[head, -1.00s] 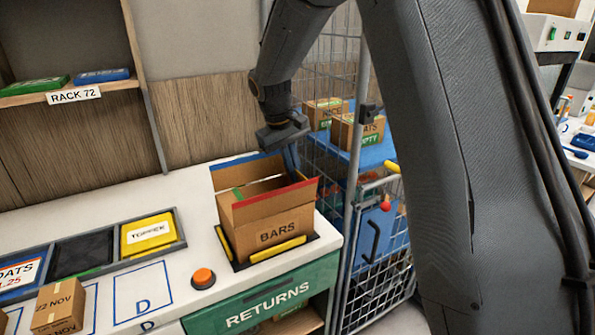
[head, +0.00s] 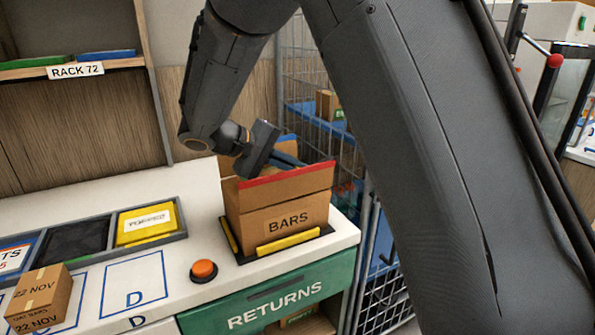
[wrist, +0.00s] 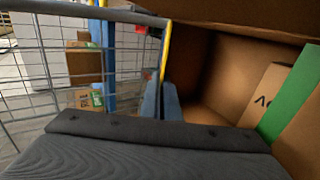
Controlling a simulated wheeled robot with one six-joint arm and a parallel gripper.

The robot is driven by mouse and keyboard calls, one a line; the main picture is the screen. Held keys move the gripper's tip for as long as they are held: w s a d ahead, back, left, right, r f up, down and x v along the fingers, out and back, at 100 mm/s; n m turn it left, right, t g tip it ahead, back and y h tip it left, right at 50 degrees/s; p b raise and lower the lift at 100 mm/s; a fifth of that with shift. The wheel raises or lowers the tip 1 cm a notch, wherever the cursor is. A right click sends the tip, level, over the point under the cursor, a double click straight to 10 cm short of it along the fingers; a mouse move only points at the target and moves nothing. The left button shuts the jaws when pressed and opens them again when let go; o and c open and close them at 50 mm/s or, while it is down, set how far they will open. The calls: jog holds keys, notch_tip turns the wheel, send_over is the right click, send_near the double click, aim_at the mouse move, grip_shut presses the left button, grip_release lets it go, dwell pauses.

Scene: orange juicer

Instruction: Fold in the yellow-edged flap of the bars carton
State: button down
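The bars carton (head: 262,220) stands open on the counter, its red-edged flap (head: 290,183) raised at the front. A blue-edged flap (head: 288,138) shows behind. My gripper (head: 290,160) is tilted over the carton's open top, with its blue fingers beside the opening. In the wrist view the fingers (wrist: 161,102) are close together, with nothing visible between them. The yellow-edged flap (wrist: 166,48) appears there nearly edge-on, just beyond the fingertips; I cannot tell whether they touch. It is hidden in the head view. A green-edged flap (wrist: 288,98) stands at the right of the wrist view.
A wire cage cart (head: 322,105) stands right behind the carton; its mesh (wrist: 70,65) is close on the left of the wrist view.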

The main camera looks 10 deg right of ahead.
jog(key=shift+f+h, duration=0.15)
jog(key=shift+h, duration=0.15)
jog(key=c, duration=2)
grip_release()
jog(key=shift+b+v, duration=0.95)
jog(key=shift+v, duration=3)
